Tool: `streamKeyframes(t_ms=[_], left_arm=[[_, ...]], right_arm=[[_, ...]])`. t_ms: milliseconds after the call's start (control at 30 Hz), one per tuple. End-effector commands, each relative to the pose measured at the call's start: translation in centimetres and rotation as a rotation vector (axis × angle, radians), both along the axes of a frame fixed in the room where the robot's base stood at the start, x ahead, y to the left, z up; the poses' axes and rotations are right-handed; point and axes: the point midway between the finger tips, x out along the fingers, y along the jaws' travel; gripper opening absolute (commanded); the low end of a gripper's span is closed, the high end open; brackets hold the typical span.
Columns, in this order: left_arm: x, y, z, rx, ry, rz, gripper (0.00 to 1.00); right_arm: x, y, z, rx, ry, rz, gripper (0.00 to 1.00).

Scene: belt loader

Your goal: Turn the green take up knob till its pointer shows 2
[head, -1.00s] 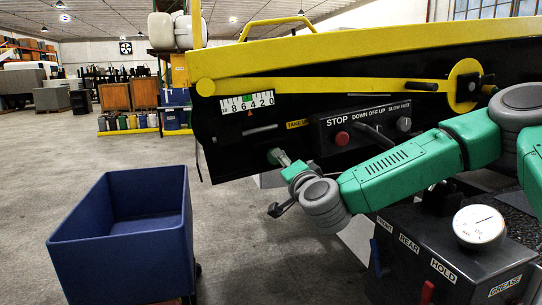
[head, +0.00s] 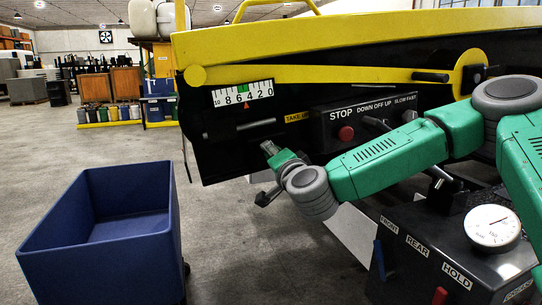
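The take up scale (head: 243,94) is a white plate numbered 10 to 0 on the black side of the loader. Its small red pointer (head: 247,106) stands close to the 4, slightly on the 6 side. A yellow TAKE UP label (head: 298,116) is to its lower right. My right gripper (head: 270,150) reaches from the right to the panel below the scale. Its grey tip is at or very near the panel. I cannot make out the green knob, which may be hidden at the tip. Whether the fingers are shut is unclear. My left gripper is out of view.
A control box (head: 365,123) with a red STOP button (head: 346,133) is behind my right forearm. A dark valve box (head: 440,250) with levers and a gauge (head: 492,227) stands at lower right. A blue bin (head: 95,255) stands on the floor at left.

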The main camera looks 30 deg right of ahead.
Motion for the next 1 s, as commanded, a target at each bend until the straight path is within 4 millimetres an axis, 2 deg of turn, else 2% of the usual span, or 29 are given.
streamKeyframes(t_ms=[33, 733, 1000], left_arm=[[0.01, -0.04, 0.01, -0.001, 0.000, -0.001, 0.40], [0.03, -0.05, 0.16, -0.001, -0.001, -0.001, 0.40], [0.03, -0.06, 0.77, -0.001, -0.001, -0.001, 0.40]], right_arm=[[-0.02, 0.45, 0.20, 0.000, -0.003, 0.017, 0.07], [0.01, -0.03, 0.18, -0.010, -0.001, 0.006, 0.07], [0.02, -0.06, 0.33, -0.052, 0.007, 0.004, 0.07]])
